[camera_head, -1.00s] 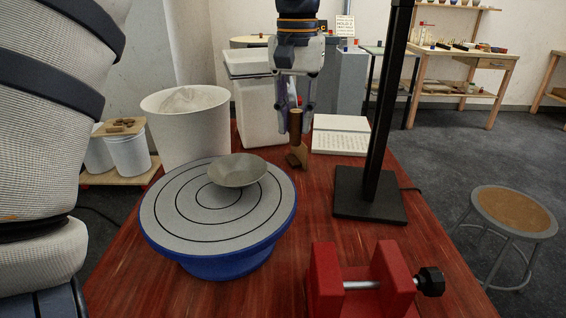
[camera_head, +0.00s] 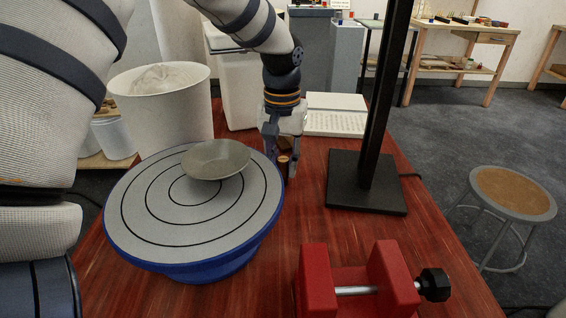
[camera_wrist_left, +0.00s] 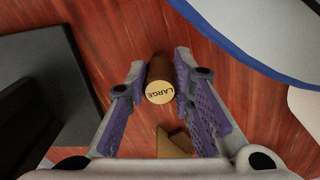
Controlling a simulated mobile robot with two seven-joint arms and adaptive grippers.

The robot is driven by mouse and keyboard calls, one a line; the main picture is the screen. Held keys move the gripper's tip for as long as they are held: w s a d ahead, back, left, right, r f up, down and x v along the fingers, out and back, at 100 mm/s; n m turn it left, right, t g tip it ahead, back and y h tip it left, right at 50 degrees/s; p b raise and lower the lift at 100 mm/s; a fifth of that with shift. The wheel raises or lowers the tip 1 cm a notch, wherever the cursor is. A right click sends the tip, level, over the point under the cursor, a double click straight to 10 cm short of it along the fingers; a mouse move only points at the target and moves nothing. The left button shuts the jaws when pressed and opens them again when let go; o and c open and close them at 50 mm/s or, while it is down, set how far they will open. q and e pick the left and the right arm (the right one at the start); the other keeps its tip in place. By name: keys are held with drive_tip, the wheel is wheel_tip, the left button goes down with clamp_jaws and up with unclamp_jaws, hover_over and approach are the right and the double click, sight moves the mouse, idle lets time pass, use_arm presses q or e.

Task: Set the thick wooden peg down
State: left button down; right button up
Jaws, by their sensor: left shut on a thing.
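The thick wooden peg is a dark brown cylinder with a pale end marked LARGE, seen in the left wrist view (camera_wrist_left: 159,92) and small in the head view (camera_head: 283,159). My left gripper (camera_head: 281,168) is shut on it, with one purple-padded finger on each side in the wrist view. The peg is upright, close above or on the red table (camera_head: 310,220), just right of the turntable (camera_head: 130,235). I cannot tell whether its lower end touches the table. My right gripper is not in view.
A brown wooden piece (camera_wrist_left: 172,143) lies beside the peg. A grey dish (camera_head: 216,160) sits on the turntable. A black post on a base (camera_head: 345,190) stands right, a red vise (camera_head: 318,280) in front. A white bucket (camera_head: 165,110) stands behind left. Table between turntable and post is clear.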

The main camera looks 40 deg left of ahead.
use_arm(q)
drive_tip(key=shift+f, duration=0.1)
drive_tip(key=c, duration=1.4)
unclamp_jaws()
